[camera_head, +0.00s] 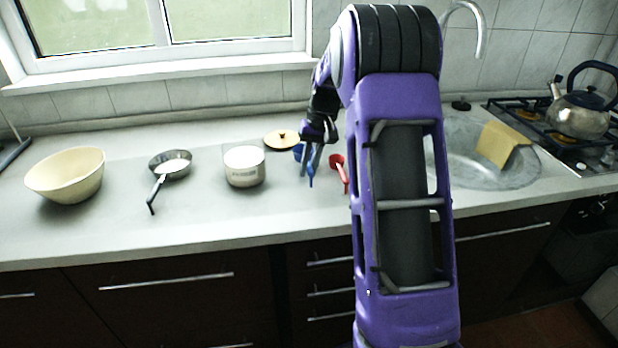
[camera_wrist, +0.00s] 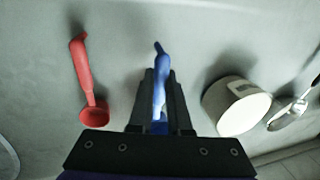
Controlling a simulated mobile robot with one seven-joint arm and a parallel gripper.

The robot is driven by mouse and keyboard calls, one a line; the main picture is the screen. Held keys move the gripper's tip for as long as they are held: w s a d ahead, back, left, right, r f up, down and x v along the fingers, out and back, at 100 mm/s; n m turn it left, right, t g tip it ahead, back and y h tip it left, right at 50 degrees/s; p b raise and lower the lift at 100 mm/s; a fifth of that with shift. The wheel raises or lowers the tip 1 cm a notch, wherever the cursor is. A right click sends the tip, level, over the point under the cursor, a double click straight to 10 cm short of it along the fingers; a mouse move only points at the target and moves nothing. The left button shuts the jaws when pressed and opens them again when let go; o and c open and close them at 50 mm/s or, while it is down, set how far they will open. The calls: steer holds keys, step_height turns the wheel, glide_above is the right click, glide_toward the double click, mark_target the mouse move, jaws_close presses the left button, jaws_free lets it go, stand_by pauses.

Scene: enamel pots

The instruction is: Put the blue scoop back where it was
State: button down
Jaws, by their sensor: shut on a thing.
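The blue scoop (camera_head: 310,174) is at my gripper (camera_head: 313,160), near the middle of the counter in the head view. In the wrist view my gripper (camera_wrist: 160,110) is shut on the handle of the blue scoop (camera_wrist: 160,65), whose handle end sticks out beyond the fingertips. The scoop's bowl is mostly hidden behind the gripper. I cannot tell whether the scoop touches the counter.
A red scoop (camera_head: 338,163) lies just right of my gripper. A white pot (camera_head: 244,167) stands to the left, with a round wooden-looking lid (camera_head: 281,140) behind. Farther left are a small pan (camera_head: 171,165) and a cream bowl (camera_head: 66,177). A sink (camera_head: 470,165) is right.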

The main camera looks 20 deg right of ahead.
steer(key=shift+d+x, duration=0.15)
steer(key=shift+x, duration=0.5)
steer(key=shift+d+x, duration=0.1)
steer(key=shift+x, duration=0.55)
steer(key=shift+s+f, duration=0.1)
steer(key=shift+f, duration=0.15)
steer(key=c, duration=0.9)
jaws_free()
steer(key=shift+o, duration=0.2)
steer(key=w+p+v, duration=0.1)
steer(key=p+v, duration=0.1)
steer(key=v, duration=1)
steer(key=shift+s, duration=0.4)
